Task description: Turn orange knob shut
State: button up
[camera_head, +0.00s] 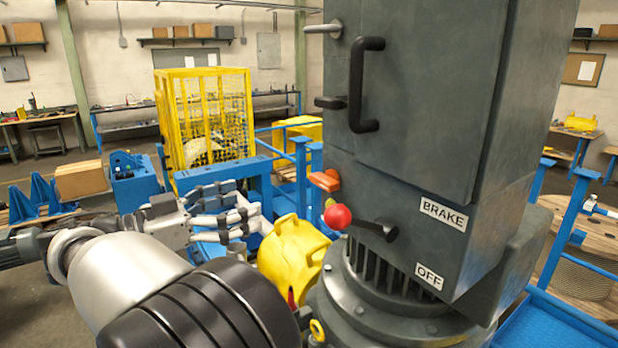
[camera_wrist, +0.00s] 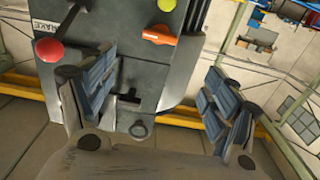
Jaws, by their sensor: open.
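The orange knob (camera_head: 325,181) sticks out from the left face of the dark grey cabinet (camera_head: 440,120), above the red ball lever. In the wrist view the orange knob (camera_wrist: 148,36) lies near the top, beyond the space between my fingers. My gripper (camera_head: 262,208) is open and empty, to the left of the knob and apart from it. In the wrist view its two blue-padded fingers (camera_wrist: 160,66) are spread wide, one on each side. The knob's base is partly hard to make out in the head view.
A red ball lever (camera_head: 337,216) juts out just below the knob, near the BRAKE label (camera_head: 443,213). A black handle (camera_head: 362,85) projects above. A yellow guard (camera_head: 293,258) stands below my gripper, and a yellow mesh cage (camera_head: 205,115) stands behind.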

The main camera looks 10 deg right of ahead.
aim_at(318, 183)
jog(key=p+x, duration=0.1)
jog(key=x, duration=1.5)
jog(key=shift+d, duration=0.15)
jog(key=shift+c, duration=0.5)
jog(key=c, duration=1)
